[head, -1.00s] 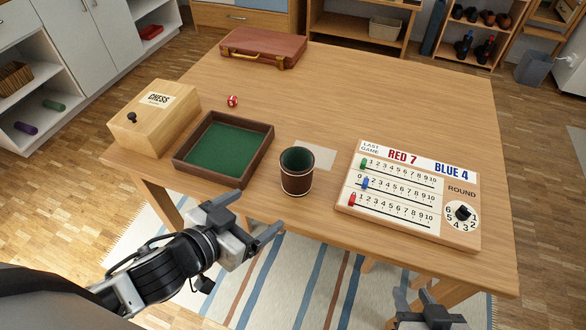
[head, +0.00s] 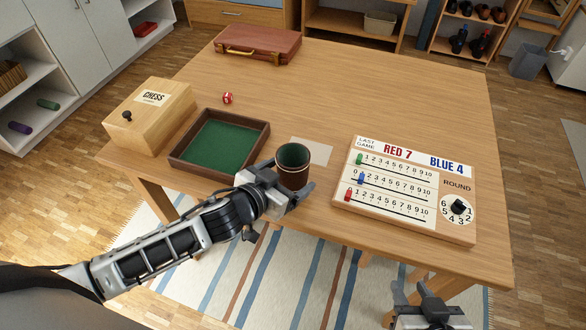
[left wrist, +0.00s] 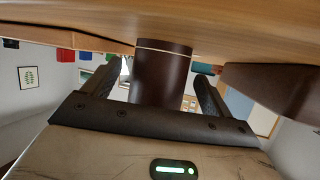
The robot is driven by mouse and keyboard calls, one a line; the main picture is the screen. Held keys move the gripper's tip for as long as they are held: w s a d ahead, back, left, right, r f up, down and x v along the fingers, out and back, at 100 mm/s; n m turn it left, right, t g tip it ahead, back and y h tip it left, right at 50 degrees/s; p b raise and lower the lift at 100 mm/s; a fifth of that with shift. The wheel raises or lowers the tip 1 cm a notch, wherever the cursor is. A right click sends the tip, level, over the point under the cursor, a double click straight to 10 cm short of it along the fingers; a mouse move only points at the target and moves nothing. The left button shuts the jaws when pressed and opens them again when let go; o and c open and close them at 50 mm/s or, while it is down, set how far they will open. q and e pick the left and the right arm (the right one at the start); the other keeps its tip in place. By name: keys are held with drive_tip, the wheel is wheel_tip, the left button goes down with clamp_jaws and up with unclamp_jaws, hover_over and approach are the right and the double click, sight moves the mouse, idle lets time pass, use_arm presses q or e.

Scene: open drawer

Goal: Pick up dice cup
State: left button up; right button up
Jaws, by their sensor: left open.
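The dice cup (head: 293,170) is dark brown with a green inside and a pale band low down. It stands upright near the front edge of the table. My left gripper (head: 289,180) is open at the cup's near side. In the left wrist view the cup (left wrist: 161,75) stands between the two spread fingers (left wrist: 153,90), and I cannot tell whether they touch it. My right gripper (head: 420,296) is low at the bottom right, in front of the table, away from the cup, its fingers apart and empty.
A green-lined dice tray (head: 178,162) lies left of the cup, close to my left gripper. A scoreboard (head: 400,217) lies to the right. A chess box (head: 135,145), a red die (head: 227,98) and a brown case (head: 257,50) are farther off. The table's back right is clear.

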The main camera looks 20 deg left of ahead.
sight(301, 158)
use_arm(q)
drive_tip(key=shift+x, duration=1.4)
drive_tip(key=c, duration=1.1)
drive_tip(key=shift+r, duration=0.2)
drive_tip(key=shift+r, duration=1.45)
drive_tip(key=s+r+p, duration=0.3)
drive_tip(key=s+r, duration=0.4)
drive_tip(key=s+r+p, duration=0.3)
drive_tip(key=s+r, duration=0.4)
drive_tip(key=r, duration=0.1)
drive_tip(key=shift+a, duration=0.2)
